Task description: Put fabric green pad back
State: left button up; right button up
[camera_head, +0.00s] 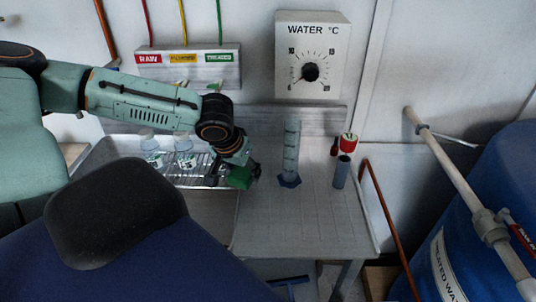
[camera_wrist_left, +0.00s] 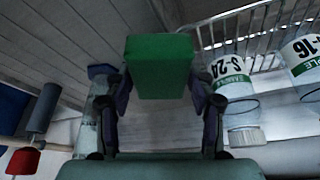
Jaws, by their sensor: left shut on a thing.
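The green pad (camera_wrist_left: 160,66) is a block held between the two fingers of my left gripper (camera_wrist_left: 163,92) in the left wrist view. In the head view the left gripper (camera_head: 245,168) reaches down from the arm, shut on the green pad (camera_head: 239,178). The pad is over the boundary between the sink rack and the grey table, close to the rack's right end. I cannot tell whether it touches a surface. My right gripper does not show.
A clear cylinder with a blue base (camera_head: 290,153) stands just right of the pad. A dark grey cylinder (camera_head: 341,172) and a red-topped item (camera_head: 348,143) stand farther right. Sample bottles (camera_head: 184,155) sit on the wire rack (camera_head: 203,170). The table's front (camera_head: 300,228) is clear.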

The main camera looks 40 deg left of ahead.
pick_arm(q)
jog(key=shift+w+a+f+b, duration=0.1)
jog(key=shift+w+f+b, duration=0.05)
jog(key=shift+w+b, duration=0.25)
jog(key=shift+w+a+b, duration=0.4)
jog(key=shift+w, duration=0.1)
jog(key=shift+w+a+b, duration=0.15)
jog(key=shift+w+b, duration=0.35)
jog(key=shift+w, duration=0.2)
send_over(270, 152)
jog(key=s, duration=0.2)
jog(key=shift+w+d, duration=0.2)
jog(key=shift+w, duration=0.05)
jog(key=shift+f+b, duration=0.3)
jog(key=shift+f, duration=1.3)
jog(key=shift+w, duration=0.1)
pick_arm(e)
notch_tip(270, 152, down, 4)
pick_arm(q)
jog(key=shift+f, duration=0.15)
